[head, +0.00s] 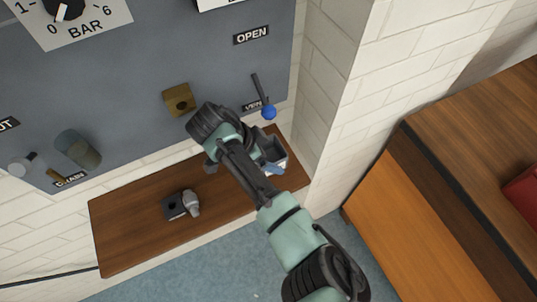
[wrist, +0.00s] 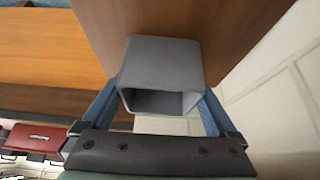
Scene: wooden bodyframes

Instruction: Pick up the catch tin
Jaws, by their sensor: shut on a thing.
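The catch tin is a grey open-topped box (wrist: 160,65), large in the middle of the wrist view with its opening facing the camera. My gripper (wrist: 160,90) has one finger on each side of the tin and is shut on it. In the head view, the tin (head: 273,158) shows partly at the right end of the wooden shelf (head: 130,221), with my gripper (head: 268,152) at it and my arm covering part of it. I cannot tell whether the tin touches the shelf.
A dark block with a grey fitting (head: 190,203) sits mid-shelf. Above the shelf, the grey panel (head: 160,65) carries a blue-knobbed lever (head: 268,111), a brass block (head: 179,99) and a grey-green cylinder (head: 77,149). A white brick wall (head: 345,75) stands close on the right.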

